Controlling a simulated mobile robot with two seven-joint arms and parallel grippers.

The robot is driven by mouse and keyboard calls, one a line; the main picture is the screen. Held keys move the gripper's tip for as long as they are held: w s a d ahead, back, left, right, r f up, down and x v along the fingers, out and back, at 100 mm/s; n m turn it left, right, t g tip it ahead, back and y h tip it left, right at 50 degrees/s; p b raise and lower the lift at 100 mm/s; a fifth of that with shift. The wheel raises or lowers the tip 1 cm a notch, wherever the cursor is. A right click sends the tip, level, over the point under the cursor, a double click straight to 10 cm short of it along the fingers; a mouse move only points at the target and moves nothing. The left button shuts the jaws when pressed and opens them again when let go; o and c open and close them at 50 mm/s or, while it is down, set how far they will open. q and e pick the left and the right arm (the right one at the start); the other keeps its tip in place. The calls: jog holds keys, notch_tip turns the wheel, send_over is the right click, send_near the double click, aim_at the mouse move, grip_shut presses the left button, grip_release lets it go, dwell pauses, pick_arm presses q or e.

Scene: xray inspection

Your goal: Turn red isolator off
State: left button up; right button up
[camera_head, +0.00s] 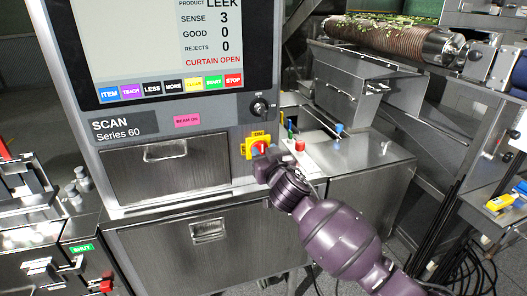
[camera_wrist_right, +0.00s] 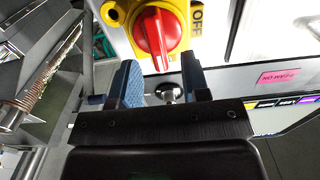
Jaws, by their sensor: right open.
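The red isolator knob (camera_head: 261,148) sits on a yellow plate (camera_head: 247,149) on the front of the scan machine, below the screen. In the right wrist view the red knob (camera_wrist_right: 155,37) lies just beyond the fingertips, on its yellow plate (camera_wrist_right: 184,14) with the word OFF beside it. My right gripper (camera_wrist_right: 160,78) is open, with one blue-padded finger on each side and nothing between them. In the head view my right gripper (camera_head: 262,163) is at the knob's lower right and partly covers it. I cannot tell whether the fingers touch the knob. My left gripper is not in view.
The screen (camera_head: 168,40) reads CURTAIN OPEN. A black key switch (camera_head: 260,107) is above the isolator, and a pink BEAM ON label (camera_head: 187,120) is to its left. A red button (camera_head: 299,145) stands close on the right. Metal drawers (camera_head: 168,172) lie left.

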jog(key=shift+x, duration=0.8)
grip_shut()
